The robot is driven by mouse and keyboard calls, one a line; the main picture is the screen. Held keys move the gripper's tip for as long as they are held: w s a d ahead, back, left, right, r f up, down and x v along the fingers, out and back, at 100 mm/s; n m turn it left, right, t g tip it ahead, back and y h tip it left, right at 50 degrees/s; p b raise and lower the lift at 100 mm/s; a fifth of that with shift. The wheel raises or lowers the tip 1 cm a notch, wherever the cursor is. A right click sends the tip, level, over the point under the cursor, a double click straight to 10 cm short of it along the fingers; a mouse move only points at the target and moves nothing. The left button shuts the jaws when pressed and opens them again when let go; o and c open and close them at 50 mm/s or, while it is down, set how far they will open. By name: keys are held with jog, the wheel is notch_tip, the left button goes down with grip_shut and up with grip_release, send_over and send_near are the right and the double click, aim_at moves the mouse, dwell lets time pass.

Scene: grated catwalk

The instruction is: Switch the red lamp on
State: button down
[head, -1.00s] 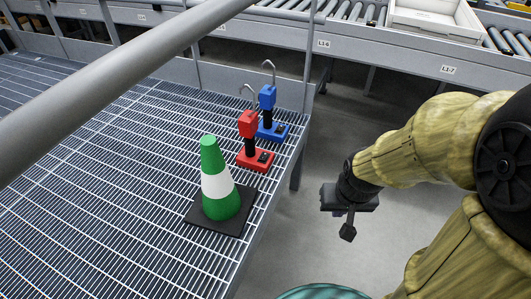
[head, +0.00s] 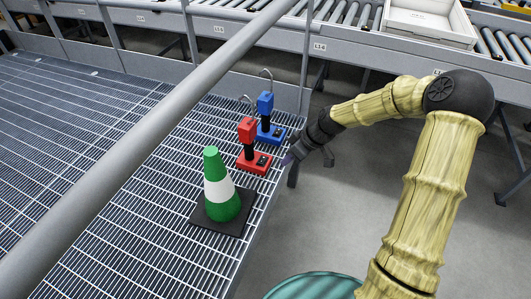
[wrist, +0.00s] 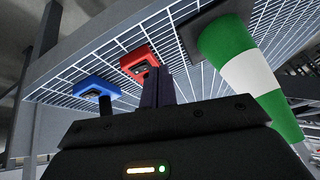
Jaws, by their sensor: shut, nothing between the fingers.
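The red lamp (head: 246,131) stands upright on the grated catwalk, with a red base, black stem, red head and metal hook. A small black switch (head: 262,160) sits on the right part of its base. My gripper (head: 289,159) is shut and empty, just right of that base at the grating's edge, with a small gap visible in the head view. In the wrist view the red lamp (wrist: 137,58) appears inverted beyond my fingers (wrist: 157,86), which partly cover it. The blue lamp (head: 265,103) stands close behind the red one.
A green and white cone (head: 219,188) on a black base stands in front of the red lamp. A grey rail (head: 150,145) crosses above the grating (head: 90,150). Roller conveyors and a white tray (head: 427,22) are at the back. Right of the grating is open floor.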

jog(key=w+r+n+t+y+p, duration=0.1)
jog(key=w+r+y, duration=0.1)
jog(key=w, duration=0.4)
jog(key=shift+r+n+y, duration=0.4)
jog(key=shift+r, duration=0.05)
jog(key=shift+a, duration=0.15)
jog(key=b, duration=0.2)
send_over(258, 161)
jog(key=d, duration=0.3)
jog(key=f, duration=0.6)
jog(key=shift+s+d+f, duration=0.2)
jog(key=shift+s+f, duration=0.1)
jog(key=shift+f, duration=0.1)
jog(key=f, duration=0.2)
jog(key=f+b, duration=0.1)
jog(key=shift+a+f, duration=0.25)
jog(key=shift+s+f, duration=0.15)
jog(key=shift+f, duration=0.25)
